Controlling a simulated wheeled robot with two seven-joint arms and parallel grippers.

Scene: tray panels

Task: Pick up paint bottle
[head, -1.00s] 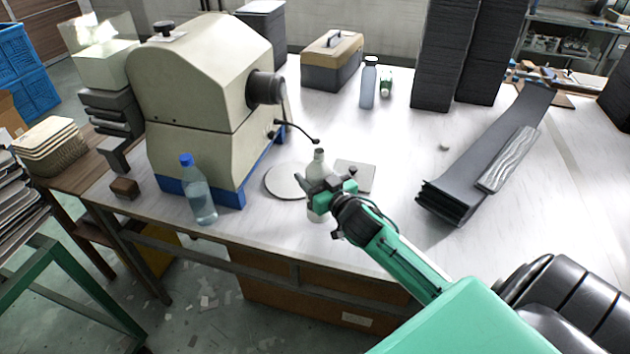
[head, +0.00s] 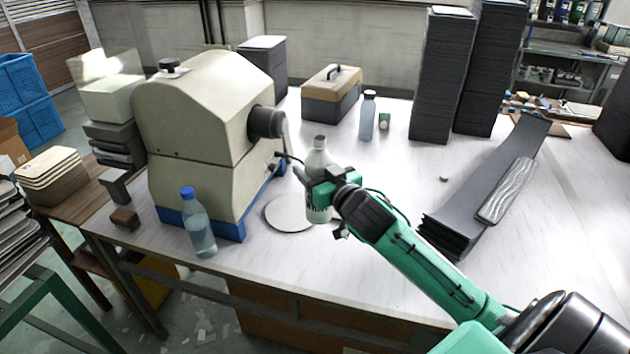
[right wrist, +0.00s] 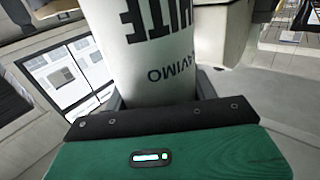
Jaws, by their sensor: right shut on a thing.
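The paint bottle (head: 319,158) is white with a grey cap and dark lettering, and stands upright in my right gripper. My right gripper (head: 318,185) is shut around the bottle's body. In the head view the gripper and wrist cover part of its right side. In the right wrist view the white bottle (right wrist: 150,50) fills the space between the fingers, its printed letters close to the camera. Whether its base touches the table is hard to tell. My left gripper is not in view.
A beige machine (head: 205,140) with a blue base stands left of the bottle. A clear bottle with blue cap (head: 198,225) stands near the front edge. Dark stacked panels (head: 445,75) and a sloped panel pile (head: 460,215) are right.

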